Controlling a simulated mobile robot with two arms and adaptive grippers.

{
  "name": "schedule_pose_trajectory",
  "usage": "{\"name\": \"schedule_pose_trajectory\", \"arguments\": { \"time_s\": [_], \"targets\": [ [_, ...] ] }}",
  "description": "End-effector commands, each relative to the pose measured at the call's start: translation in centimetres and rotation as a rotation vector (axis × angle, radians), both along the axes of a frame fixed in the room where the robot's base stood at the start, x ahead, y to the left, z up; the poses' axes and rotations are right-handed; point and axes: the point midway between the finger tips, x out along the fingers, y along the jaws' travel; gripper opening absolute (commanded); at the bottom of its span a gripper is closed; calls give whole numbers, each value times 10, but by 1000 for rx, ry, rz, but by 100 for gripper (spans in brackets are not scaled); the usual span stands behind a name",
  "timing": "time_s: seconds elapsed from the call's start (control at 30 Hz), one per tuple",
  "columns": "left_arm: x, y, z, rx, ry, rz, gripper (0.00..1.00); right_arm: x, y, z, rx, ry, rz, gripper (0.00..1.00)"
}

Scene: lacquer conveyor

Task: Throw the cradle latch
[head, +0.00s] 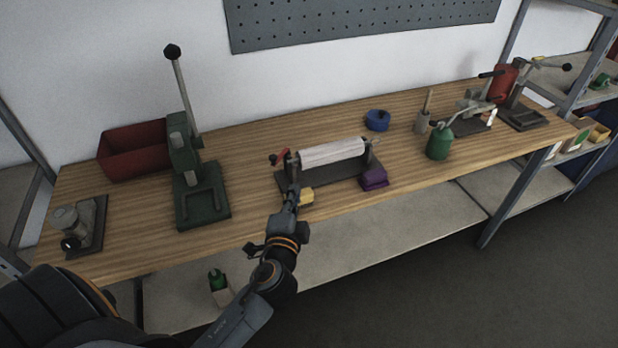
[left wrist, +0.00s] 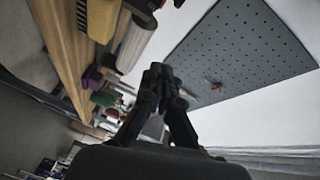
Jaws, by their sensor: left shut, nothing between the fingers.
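A cradle with a dark base (head: 345,184) stands near the front middle of the bench and carries a pale roll (head: 331,152). The roll also shows in the left wrist view (left wrist: 135,45). A red-ended lever (head: 276,158) sticks out at the cradle's left end; I cannot tell for sure which part is the latch. My left gripper (head: 293,186) is at the left end of the cradle, in front of its end post, shut and empty. Its closed fingers (left wrist: 158,76) show in the left wrist view. Whether it touches the cradle is unclear. My right gripper is not in view.
A yellow block (head: 306,197) lies right beside my gripper, and a purple block (head: 374,178) is at the cradle's right. A green press (head: 187,165) and red bin (head: 134,150) stand left. A green can (head: 439,144) and blue ring (head: 377,120) are right.

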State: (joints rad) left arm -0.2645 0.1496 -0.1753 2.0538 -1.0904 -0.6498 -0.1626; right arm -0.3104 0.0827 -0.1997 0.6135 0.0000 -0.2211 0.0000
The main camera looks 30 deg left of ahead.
Motion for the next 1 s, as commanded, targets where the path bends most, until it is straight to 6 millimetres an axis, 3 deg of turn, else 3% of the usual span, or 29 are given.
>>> {"name": "schedule_pose_trajectory", "arguments": {
  "time_s": [0.13,0.27,0.47,0.7,0.8,1.0],
  "targets": [
    [-3,11,7,60,6,64,0,-4,-8,-1,-10,6,3,40],
    [9,17,9,65,6,65,0,4,-8,6,-10,-4,3,40],
    [46,33,9,65,5,63,0,25,7,21,9,-38,-1,40],
    [89,54,6,62,6,62,0,19,11,33,15,-29,-3,40],
    [82,71,0,64,9,62,0,11,9,38,12,-17,-2,40],
    [78,87,-5,60,7,61,0,9,3,42,5,-12,-1,40]
  ]
}}
